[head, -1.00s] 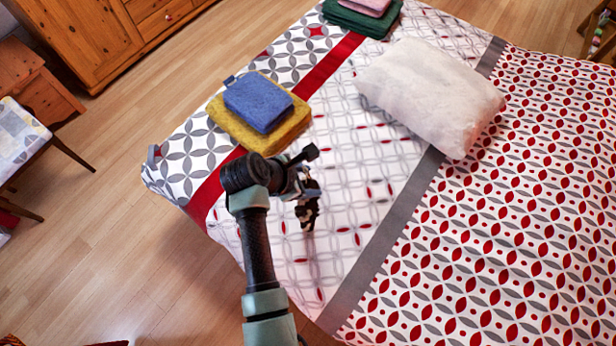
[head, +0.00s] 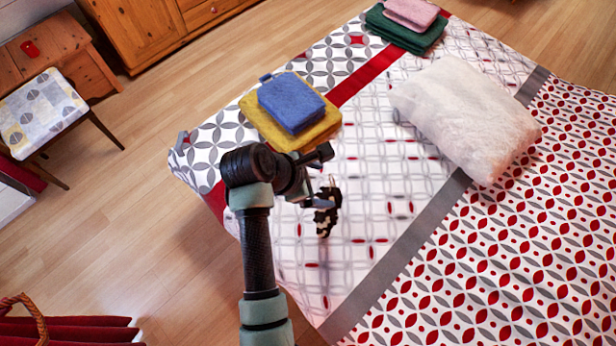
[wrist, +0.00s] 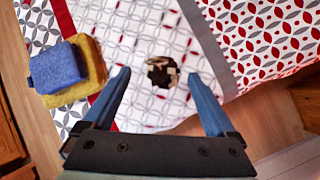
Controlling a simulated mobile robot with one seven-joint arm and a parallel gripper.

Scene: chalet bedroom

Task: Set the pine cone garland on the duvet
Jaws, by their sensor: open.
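The pine cone garland (head: 327,214) is a small dark brown and cream bundle. In the head view it shows against the pale patterned part of the duvet (head: 375,215), just below my gripper (head: 322,190). In the wrist view the garland (wrist: 162,73) shows between the spread fingertips of my gripper (wrist: 159,74), clear of both fingers, with the duvet (wrist: 150,25) behind it. My gripper is open. I cannot tell for certain whether the garland's underside touches the duvet.
A blue towel (head: 291,101) on a yellow towel (head: 257,122) lies on the bed left of the white pillow (head: 465,115). Pink and green towels (head: 405,32) lie at the far end. A cushioned chair (head: 40,112) stands left, with bare floor between.

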